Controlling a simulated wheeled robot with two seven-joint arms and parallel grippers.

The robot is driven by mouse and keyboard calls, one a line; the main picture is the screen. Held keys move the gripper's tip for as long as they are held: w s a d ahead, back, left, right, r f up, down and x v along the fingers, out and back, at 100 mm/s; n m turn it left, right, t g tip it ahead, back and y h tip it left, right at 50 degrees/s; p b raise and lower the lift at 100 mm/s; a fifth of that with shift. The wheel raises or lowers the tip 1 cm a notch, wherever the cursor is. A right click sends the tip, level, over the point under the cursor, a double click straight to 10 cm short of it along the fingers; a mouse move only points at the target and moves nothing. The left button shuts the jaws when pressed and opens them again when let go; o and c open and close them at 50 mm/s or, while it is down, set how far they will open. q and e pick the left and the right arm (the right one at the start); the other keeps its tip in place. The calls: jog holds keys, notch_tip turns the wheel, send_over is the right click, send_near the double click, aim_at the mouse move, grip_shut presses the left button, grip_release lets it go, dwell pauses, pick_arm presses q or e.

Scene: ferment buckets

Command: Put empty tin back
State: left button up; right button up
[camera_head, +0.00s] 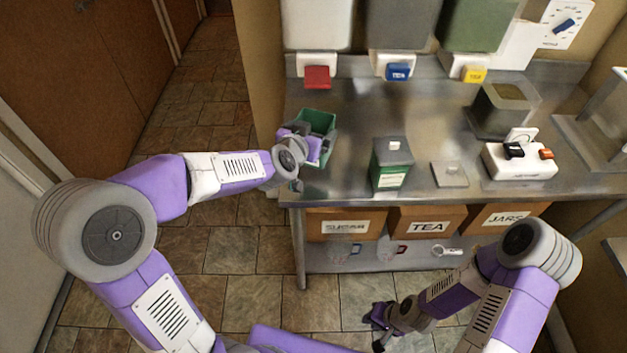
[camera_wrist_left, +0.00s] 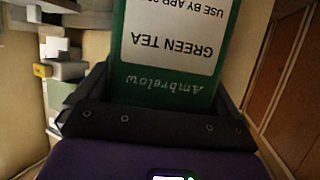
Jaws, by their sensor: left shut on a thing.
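A green tin (camera_head: 318,121) with no lid on it is held in my left gripper (camera_head: 312,142) at the left end of the steel table. In the left wrist view, its label (camera_wrist_left: 180,40) reads "GREEN TEA" upside down, and the dark fingers are shut around the tin. I cannot tell whether its base touches the table. A loose square lid with a knob (camera_head: 450,174) lies on the table to the right. A second green tin (camera_head: 391,168), with a lid on, stands near the front edge. My right gripper (camera_head: 379,329) is low in front of the table, its fingers apart and empty.
Dispensers with red (camera_head: 317,78), blue (camera_head: 398,73) and yellow (camera_head: 474,74) tabs line the back of the table (camera_head: 365,110). A grey container (camera_head: 503,110) and a white switch box (camera_head: 520,162) stand at right. Labelled boxes (camera_head: 427,219) sit beneath.

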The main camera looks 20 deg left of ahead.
pick_arm(q)
notch_tip(320, 180, down, 4)
jog(key=shift+f+b, duration=0.15)
jog(key=shift+b, duration=1)
notch_tip(320, 180, down, 6)
jog(key=b, duration=0.2)
jog(key=shift+r+b, duration=0.25)
jog(key=shift+b, duration=0.05)
jog(key=shift+r, duration=0.1)
jog(key=shift+f, duration=0.2)
jog(key=o, duration=0.8)
jog(key=shift+o, duration=0.2)
jog(key=shift+r, duration=0.1)
jog(key=shift+r, duration=0.1)
